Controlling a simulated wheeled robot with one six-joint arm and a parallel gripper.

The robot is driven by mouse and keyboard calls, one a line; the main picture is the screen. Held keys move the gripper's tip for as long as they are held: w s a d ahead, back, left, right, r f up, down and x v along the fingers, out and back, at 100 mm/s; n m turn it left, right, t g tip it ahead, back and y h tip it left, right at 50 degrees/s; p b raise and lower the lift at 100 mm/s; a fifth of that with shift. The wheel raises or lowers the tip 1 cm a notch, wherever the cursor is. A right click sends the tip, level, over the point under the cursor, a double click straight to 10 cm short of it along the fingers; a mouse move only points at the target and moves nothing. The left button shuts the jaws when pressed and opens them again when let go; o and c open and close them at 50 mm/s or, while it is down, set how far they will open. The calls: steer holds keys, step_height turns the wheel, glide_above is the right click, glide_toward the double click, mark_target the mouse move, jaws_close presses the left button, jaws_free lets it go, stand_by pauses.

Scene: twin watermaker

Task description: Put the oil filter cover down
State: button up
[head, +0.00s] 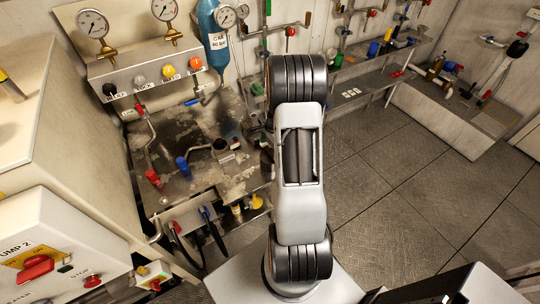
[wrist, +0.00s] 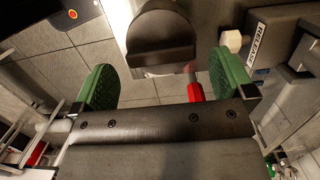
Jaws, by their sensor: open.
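My gripper (wrist: 164,84) shows in the wrist view as two green pads spread wide apart. It is open, and I see nothing held between the pads. A red cylindrical part (wrist: 194,88) shows just beyond the gripper's dark crossbar, near the right pad; I cannot tell whether they touch. I cannot make out the oil filter cover for certain in either view. My gripper is hidden in the head view.
Red (head: 153,177) and blue (head: 183,166) handles rise from the bench. A panel with gauges (head: 92,24) and coloured knobs stands behind it. A pump box (head: 40,250) is at lower left. In the wrist view a box labelled RELEASE (wrist: 262,42) is at right. Tiled floor (head: 400,190) lies open at right.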

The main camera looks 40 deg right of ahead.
steer(key=a+r+n+h, duration=0.1)
steer(key=a+r+n, duration=0.35)
steer(key=r, duration=0.75)
steer(key=s+a+r+n+t, duration=0.2)
steer(key=s+a+r+n, duration=0.3)
steer(key=a, duration=0.4)
steer(key=s+a+r+n+t, duration=0.2)
steer(key=s+a+r+n, duration=0.3)
steer(key=s+a+n, duration=0.2)
steer(key=a+n, duration=0.2)
steer(key=n, duration=0.1)
steer(key=shift+h+b, duration=0.4)
